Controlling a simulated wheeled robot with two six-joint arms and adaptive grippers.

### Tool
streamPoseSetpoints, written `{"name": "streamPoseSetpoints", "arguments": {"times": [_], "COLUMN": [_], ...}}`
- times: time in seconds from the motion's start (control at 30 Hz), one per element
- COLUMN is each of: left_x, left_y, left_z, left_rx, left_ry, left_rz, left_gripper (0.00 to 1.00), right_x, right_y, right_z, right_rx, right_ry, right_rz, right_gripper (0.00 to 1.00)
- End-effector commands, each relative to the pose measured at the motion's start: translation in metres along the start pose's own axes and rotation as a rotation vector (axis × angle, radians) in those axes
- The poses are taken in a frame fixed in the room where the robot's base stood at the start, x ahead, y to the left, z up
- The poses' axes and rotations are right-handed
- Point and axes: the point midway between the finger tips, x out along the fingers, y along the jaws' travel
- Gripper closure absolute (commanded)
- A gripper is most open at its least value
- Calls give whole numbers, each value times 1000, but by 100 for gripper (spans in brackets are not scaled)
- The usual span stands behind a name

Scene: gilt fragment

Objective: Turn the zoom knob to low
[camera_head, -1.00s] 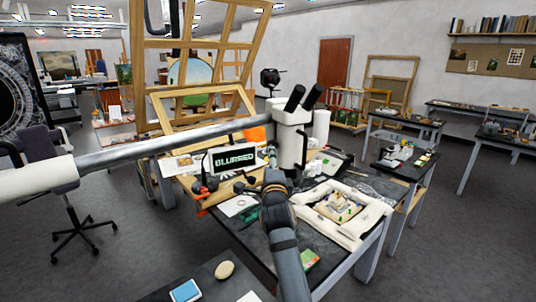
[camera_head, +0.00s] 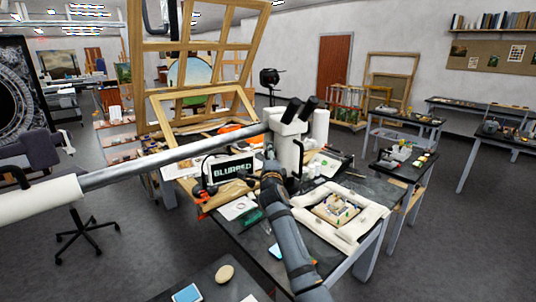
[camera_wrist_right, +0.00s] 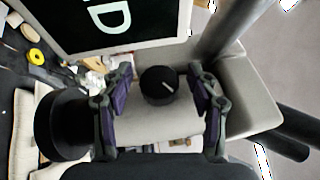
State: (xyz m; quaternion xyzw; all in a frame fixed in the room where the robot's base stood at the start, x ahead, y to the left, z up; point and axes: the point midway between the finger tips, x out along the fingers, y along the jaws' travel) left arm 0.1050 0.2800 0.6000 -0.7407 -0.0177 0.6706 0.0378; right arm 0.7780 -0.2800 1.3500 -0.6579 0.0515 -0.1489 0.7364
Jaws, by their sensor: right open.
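The white microscope (camera_head: 290,152) hangs on a long grey and white boom over the dark table. My left gripper is not in view.
A screen (camera_head: 231,169) reading "BLURRED" stands left of the microscope. A larger black knob (camera_wrist_right: 62,124) lies left of the fingers in the wrist view. A white padded frame (camera_head: 366,226) around a fragment lies on the table at right. Wooden frames stand behind.

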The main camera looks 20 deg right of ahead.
Motion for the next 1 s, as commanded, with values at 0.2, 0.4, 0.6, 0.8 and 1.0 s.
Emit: {"name": "streamPoseSetpoints", "arguments": {"times": [0.2, 0.4, 0.6, 0.8, 1.0], "left_x": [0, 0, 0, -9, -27], "left_y": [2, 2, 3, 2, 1], "left_z": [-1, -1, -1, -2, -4], "left_rx": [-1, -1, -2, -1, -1], "left_ry": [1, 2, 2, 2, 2], "left_rz": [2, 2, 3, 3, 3], "left_gripper": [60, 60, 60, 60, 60], "right_x": [0, 0, 0, 0, 0], "right_y": [0, 0, 0, -2, -4], "right_z": [0, 0, 0, 0, 1], "right_rx": [0, 0, -1, -13, -55], "right_ry": [0, 0, 0, 3, 9], "right_rz": [0, 0, 2, 34, 135], "right_gripper": [50, 77, 96, 96, 96]}}
